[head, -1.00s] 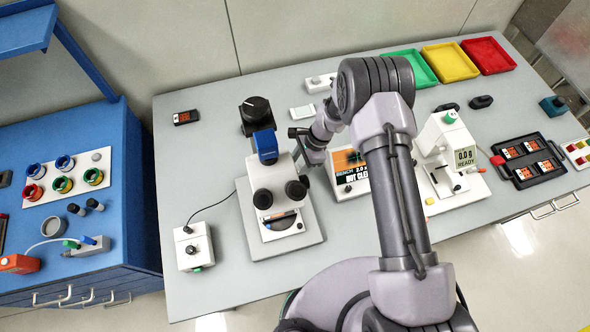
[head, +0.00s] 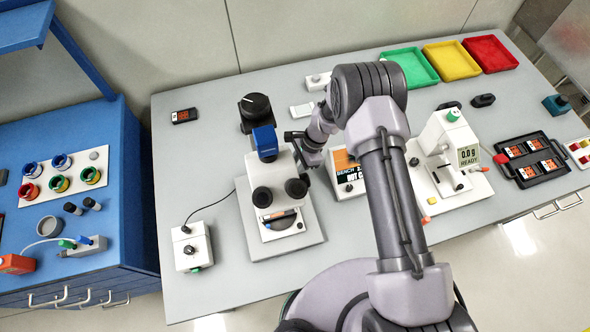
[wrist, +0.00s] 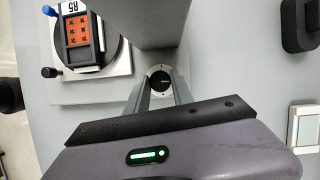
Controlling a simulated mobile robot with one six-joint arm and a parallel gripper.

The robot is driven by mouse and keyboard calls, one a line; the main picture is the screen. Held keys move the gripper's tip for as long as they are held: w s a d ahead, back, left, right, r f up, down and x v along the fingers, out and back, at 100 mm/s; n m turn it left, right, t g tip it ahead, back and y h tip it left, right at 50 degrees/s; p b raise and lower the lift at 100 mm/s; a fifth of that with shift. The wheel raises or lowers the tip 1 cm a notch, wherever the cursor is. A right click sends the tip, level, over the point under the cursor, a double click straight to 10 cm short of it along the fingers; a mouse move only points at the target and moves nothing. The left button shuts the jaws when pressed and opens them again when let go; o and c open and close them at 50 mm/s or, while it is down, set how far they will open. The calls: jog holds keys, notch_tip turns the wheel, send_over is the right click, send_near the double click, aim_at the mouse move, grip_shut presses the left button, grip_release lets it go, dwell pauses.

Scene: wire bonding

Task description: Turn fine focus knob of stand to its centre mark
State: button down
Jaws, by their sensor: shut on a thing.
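The microscope stand (head: 285,175) is upright on the bench in the head view, with a blue part on its head and dark eyepieces. My gripper (wrist: 160,92) reaches the stand's right side in the head view. My gripper is shut on that knob. Whether the mark lines up with the centre mark cannot be told at this size. In the head view the knob is hidden by my gripper and arm.
The stand's base (head: 307,235) lies to the left of my arm. A white box with an orange display (head: 345,160) stands close to the right of my gripper. A control box (head: 192,248) sits left of the stand. Coloured trays (head: 447,74) are at the back right.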

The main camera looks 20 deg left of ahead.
jog(key=shift+f+n+b, duration=0.25)
jog(key=shift+n+b, duration=0.05)
jog(key=shift+b, duration=0.1)
jog(key=shift+r, duration=0.25)
jog(key=c, duration=1.1)
grip_release()
jog(key=p+v, duration=0.1)
jog(key=v, duration=1.6)
jog(key=shift+w+r+p, duration=0.2)
jog(key=shift+w+p, duration=0.05)
jog(key=shift+p, duration=0.15)
jog(key=shift+a, duration=0.1)
